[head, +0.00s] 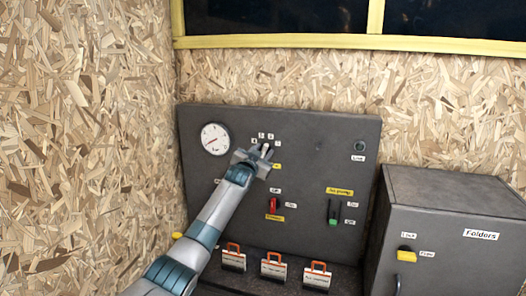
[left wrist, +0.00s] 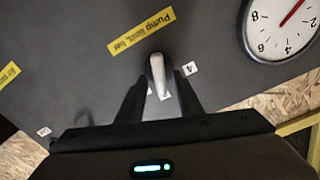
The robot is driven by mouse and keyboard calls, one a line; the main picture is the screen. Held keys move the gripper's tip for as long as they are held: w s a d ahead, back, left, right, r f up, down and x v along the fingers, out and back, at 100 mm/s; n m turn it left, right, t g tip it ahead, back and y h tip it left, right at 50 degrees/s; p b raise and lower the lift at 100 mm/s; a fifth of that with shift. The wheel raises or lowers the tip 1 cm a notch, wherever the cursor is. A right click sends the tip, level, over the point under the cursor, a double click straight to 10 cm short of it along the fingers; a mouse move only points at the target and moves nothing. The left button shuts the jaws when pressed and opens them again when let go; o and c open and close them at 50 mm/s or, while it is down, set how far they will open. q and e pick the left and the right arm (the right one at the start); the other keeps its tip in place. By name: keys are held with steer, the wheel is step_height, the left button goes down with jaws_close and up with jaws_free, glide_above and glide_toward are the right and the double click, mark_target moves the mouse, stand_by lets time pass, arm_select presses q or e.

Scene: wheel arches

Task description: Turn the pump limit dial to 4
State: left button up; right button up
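The pump limit dial is a pale lever-shaped knob (left wrist: 158,74) on the dark panel, under the yellow "Pump limit, bar" label (left wrist: 142,31) in the left wrist view. A small "4" tag (left wrist: 190,68) sits to the right of the knob there; other number tags near its lower end are partly hidden. In the head view the knob (head: 266,148) shows just beyond my left gripper (head: 262,155), with number tags above it. In the left wrist view my left gripper (left wrist: 160,88) is open, one dark finger on each side of the knob, with gaps visible. My right gripper is not in view.
A round gauge (head: 215,139) with a red needle is left of the dial. Below are a red switch (head: 273,203), a green-and-black switch (head: 333,212) and several orange-handled padlock-like tags (head: 273,267). A grey folder cabinet (head: 455,215) stands right. A chipboard wall (head: 80,130) bounds the left.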

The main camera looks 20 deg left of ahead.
arm_select(q)
steer(key=shift+w, duration=0.1)
steer(key=shift+c, duration=0.4)
jaws_close()
steer(key=shift+n, duration=0.4)
steer(key=n, duration=0.1)
steer(key=n+b, duration=0.1)
steer(key=shift+a+n, duration=0.2)
steer(key=shift+n, duration=0.1)
steer(key=shift+a+f+n, duration=0.1)
steer(key=shift+a+n, duration=0.1)
steer(key=shift+n, duration=1.9)
steer(key=shift+a+f+n, duration=0.1)
steer(key=shift+a+n, duration=0.05)
steer(key=shift+n, duration=1.95)
steer(key=shift+a+f+n, duration=0.1)
steer(key=shift+a+n, duration=0.1)
steer(key=shift+n, duration=1.9)
